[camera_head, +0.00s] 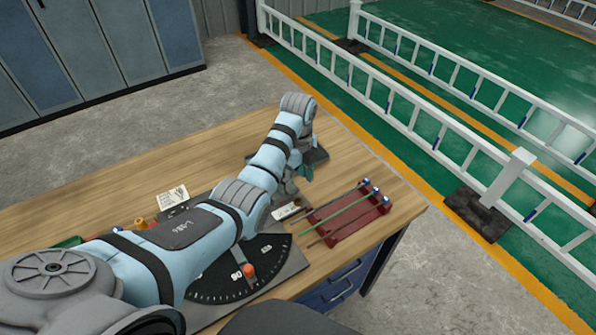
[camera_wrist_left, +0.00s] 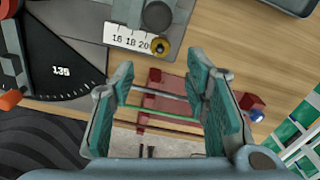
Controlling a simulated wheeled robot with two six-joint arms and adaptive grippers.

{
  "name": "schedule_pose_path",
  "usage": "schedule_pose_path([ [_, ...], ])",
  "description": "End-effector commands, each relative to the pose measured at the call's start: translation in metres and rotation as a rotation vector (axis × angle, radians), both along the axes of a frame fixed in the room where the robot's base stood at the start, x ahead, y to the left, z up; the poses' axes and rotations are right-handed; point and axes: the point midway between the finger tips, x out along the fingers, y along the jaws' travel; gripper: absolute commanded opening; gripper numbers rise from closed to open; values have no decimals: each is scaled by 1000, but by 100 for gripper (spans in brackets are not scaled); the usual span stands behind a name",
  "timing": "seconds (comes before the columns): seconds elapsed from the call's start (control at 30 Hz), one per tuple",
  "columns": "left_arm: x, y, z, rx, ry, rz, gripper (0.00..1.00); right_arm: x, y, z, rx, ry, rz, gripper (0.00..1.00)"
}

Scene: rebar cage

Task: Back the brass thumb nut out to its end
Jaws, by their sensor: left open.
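The brass thumb nut (camera_wrist_left: 159,47) is a small yellow ring with a dark centre in the left wrist view. It sits at the right end of a white scale plate (camera_wrist_left: 130,38) marked 16, 18, 20, beside a dark round knob. My left gripper (camera_wrist_left: 160,72) is open, its two teal-padded fingers apart with nothing between them. The nut appears just beyond the fingertips, in line with the gap; I cannot tell the distance.
A red rack (camera_head: 350,222) with several thin rods lies right of the gripper near the table edge. A black angle dial (camera_head: 213,287) with an orange knob (camera_head: 249,270) is partly under my left arm. The wooden table (camera_head: 215,150) is clear at the back.

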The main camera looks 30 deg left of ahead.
Motion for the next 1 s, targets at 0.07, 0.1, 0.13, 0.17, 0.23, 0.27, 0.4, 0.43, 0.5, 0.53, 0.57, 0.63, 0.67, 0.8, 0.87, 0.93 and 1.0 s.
schedule_pose_path([
  [0.07,1,0,19,0,-4,0,42,0,0,0,0,0,0,42],
  [0.1,1,0,26,0,-2,0,42,0,0,0,0,0,0,42],
  [0.13,1,0,30,0,-2,0,42,0,0,0,0,0,0,42],
  [0.17,0,0,34,0,-1,0,42,0,0,0,0,0,0,42],
  [0.23,0,0,39,0,0,0,42,0,0,0,1,0,0,42],
  [0.27,0,0,40,0,0,0,42,0,0,0,1,0,0,42],
  [0.4,0,0,40,-1,1,0,42,0,0,0,1,0,0,42],
  [0.43,0,0,40,-1,1,0,42,0,1,0,1,0,0,42],
  [0.5,0,0,41,-1,0,0,42,0,1,1,1,0,0,42],
  [0.53,1,0,45,0,-1,0,42,0,1,3,1,0,0,42],
  [0.57,2,0,52,-1,-7,3,42,0,1,8,1,0,0,42],
  [0.63,2,0,53,-1,-8,142,42,0,1,9,1,0,0,42],
  [0.67,2,0,54,-1,-9,238,42,0,1,9,1,0,0,42],
  [0.8,2,0,61,-5,-9,938,42,0,1,13,1,0,0,42],
  [0.87,2,0,63,-5,-9,1317,42,0,1,14,2,0,0,42],
  [0.93,2,-1,65,-6,-7,1761,42,0,1,14,2,0,0,42],
  [1.0,1,-1,65,-5,-4,2180,42,0,1,14,2,0,0,42],
])
